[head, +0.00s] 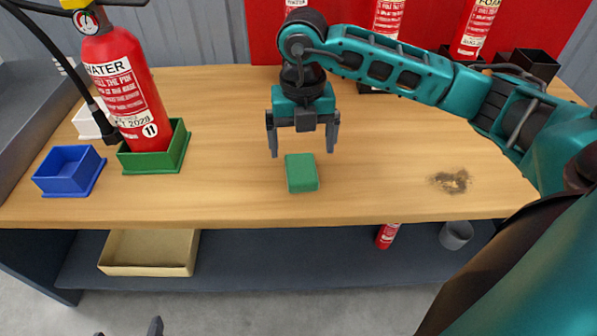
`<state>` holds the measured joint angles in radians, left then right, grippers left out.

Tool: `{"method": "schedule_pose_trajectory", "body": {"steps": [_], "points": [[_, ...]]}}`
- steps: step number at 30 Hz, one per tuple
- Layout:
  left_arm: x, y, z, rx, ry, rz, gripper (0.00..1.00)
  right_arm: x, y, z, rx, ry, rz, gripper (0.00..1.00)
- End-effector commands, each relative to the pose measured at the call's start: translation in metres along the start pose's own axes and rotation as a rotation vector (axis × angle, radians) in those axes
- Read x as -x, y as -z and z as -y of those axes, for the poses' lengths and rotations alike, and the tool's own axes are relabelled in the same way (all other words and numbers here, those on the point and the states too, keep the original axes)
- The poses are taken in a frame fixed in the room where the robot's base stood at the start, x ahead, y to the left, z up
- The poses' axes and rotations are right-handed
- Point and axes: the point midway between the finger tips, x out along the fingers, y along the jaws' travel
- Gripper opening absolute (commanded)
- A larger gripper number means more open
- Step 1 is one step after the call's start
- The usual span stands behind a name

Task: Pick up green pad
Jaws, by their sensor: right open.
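The green pad (302,173) is a small green block lying on the wooden bench top near its front middle. My right gripper (303,148) points down just above and behind the pad in the head view. Its two fingers are spread apart with nothing between them. The pad is apart from the fingers and fully visible. Of my left gripper, only what look like dark fingertips (128,331) show at the bottom edge; the rest is out of frame.
A red water extinguisher (127,88) stands in a green tray (154,161) at left, beside a blue tray (69,170). More extinguishers (387,18) stand at the back. A dark stain (451,181) marks the bench (390,150). A cardboard box (150,252) sits on the lower shelf.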

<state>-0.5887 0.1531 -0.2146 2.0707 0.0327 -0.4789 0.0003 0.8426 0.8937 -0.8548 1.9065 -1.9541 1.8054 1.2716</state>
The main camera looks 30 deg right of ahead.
Motion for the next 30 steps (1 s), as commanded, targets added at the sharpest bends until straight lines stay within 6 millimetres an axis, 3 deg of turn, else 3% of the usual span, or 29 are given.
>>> {"method": "schedule_pose_trajectory", "body": {"steps": [3,11,19,27,30], "points": [[-0.001,-0.003,-0.001,0.001,-0.002,0.000,0.98,-0.018,0.000,0.000,0.000,0.000,-0.003,0.96],[-0.002,-0.007,-0.001,0.002,-0.002,0.003,0.98,-0.035,0.001,0.000,0.002,-0.001,-0.004,0.96],[-0.007,-0.015,-0.001,0.002,-0.002,0.006,0.98,-0.074,0.000,0.001,0.002,0.000,-0.004,0.96],[-0.007,-0.015,-0.001,0.004,-0.001,0.006,0.98,-0.077,-0.001,0.000,0.003,-0.003,-0.002,0.95],[-0.007,-0.015,-0.001,0.005,-0.001,0.006,0.98,-0.077,-0.001,0.000,0.003,-0.003,-0.002,0.85]]}}
